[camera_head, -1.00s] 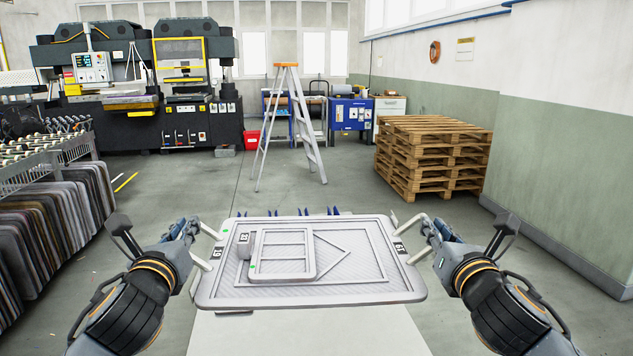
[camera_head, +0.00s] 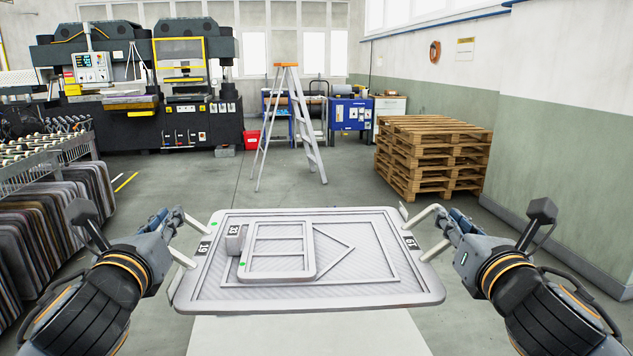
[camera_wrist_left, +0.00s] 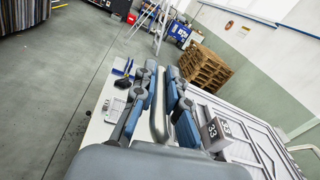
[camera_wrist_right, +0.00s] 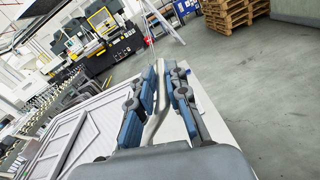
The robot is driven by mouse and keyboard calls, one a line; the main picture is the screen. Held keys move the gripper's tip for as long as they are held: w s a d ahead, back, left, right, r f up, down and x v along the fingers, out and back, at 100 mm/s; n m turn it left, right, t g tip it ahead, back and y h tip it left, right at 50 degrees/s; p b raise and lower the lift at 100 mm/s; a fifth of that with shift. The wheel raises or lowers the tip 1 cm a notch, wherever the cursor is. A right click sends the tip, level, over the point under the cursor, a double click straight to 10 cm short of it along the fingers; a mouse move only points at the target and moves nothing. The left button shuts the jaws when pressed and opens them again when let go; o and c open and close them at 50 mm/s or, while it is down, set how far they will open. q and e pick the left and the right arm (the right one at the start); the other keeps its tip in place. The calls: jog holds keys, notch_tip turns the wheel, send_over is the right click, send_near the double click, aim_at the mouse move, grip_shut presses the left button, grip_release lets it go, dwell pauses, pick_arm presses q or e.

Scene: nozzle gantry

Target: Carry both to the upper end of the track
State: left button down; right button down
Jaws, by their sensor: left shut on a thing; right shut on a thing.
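A large grey plate (camera_head: 300,297) with a raised rim is marked 19 on both sides and has a bar handle at each end. A smaller grey frame (camera_head: 313,256) with crossbars and a block marked 33 lies on it, left of centre. My left gripper (camera_head: 178,218) is shut on the left handle (camera_wrist_left: 157,115). My right gripper (camera_head: 447,222) is shut on the right handle (camera_wrist_right: 157,115). The plate is held between both grippers, roughly level, above a white surface (camera_head: 305,334). I cannot identify a track.
Blue pegs (camera_wrist_left: 122,70) stand on the white surface in the left wrist view. Beyond are a stepladder (camera_head: 290,125), stacked pallets (camera_head: 435,155) and a press (camera_head: 180,80). A rack (camera_head: 45,210) stands at left. The floor between is clear.

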pick_arm(q)
jog(key=shift+a+r, duration=0.1)
jog(key=shift+a, duration=0.05)
pick_arm(e)
jog(key=shift+r, duration=0.15)
